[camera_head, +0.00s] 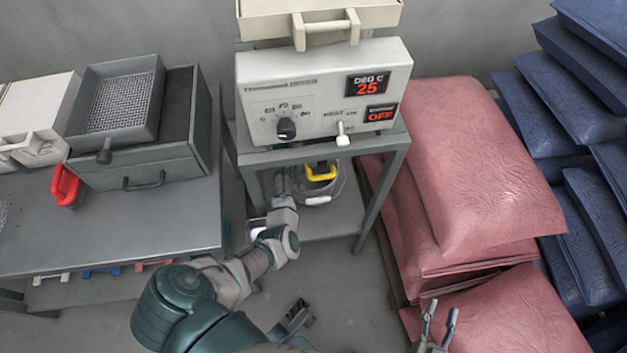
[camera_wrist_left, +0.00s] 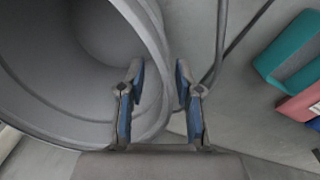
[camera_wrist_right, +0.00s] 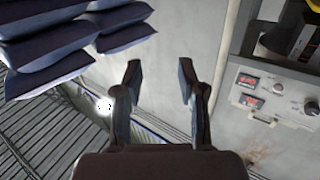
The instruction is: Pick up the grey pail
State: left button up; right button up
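The grey pail (camera_head: 342,186) stands on the lower shelf under the device's table in the head view, with a yellow part by its top. In the left wrist view, the pail (camera_wrist_left: 60,100) fills the left side, with its mouth toward the camera. My left arm reaches under the table to the pail's left side. My left gripper (camera_wrist_left: 160,85) is open, one finger over the pail's mouth and the other outside its rim; contact is unclear. My right gripper (camera_head: 438,320) is open and empty near the pink sacks; its fingers also show in the right wrist view (camera_wrist_right: 158,78).
The table legs and top (camera_head: 375,150) surround the pail, with a heating device (camera_head: 325,85) above. A bench (camera_head: 130,225) stands left. Pink sacks (camera_head: 460,160) and blue sacks (camera_head: 570,110) are piled right. A thin dark bar (camera_wrist_left: 219,50) runs beside the left gripper.

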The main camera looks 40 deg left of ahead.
pick_arm(q)
jog(key=shift+d+f, duration=0.1)
jog(key=shift+f, duration=0.25)
jog(key=shift+d+r, duration=0.2)
jog(key=shift+d, duration=0.1)
jog(key=c, duration=0.6)
jog(key=shift+a+f, duration=0.1)
jog(key=shift+a, duration=0.15)
grip_shut()
jog(key=shift+d, duration=0.1)
